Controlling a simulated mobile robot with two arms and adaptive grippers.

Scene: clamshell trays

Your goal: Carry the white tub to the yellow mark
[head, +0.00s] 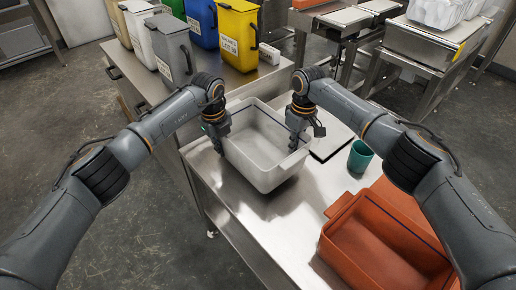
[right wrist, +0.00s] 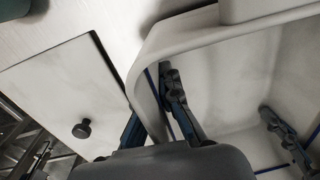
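The white tub (head: 266,178) is an open, empty-looking bin with a thin blue line inside, over the near steel table in the head view. I cannot tell whether its base touches the table. My left gripper (head: 216,140) is at its left rim and looks shut on it. My right gripper (head: 297,139) is shut on the right rim, with one finger inside and one outside; the tub's wall (right wrist: 228,80) shows between and beyond them in the right wrist view. A small yellow patch (head: 459,51) shows on a far steel table's edge; I cannot tell if it is the yellow mark.
An orange bin (head: 336,241) and a teal cup (head: 360,156) stand right of the tub. A flat pale board with a dark knob (right wrist: 83,129) lies beside the tub. Several colored lidded bins, including a yellow one (head: 238,38), stand behind. Concrete floor is open at left.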

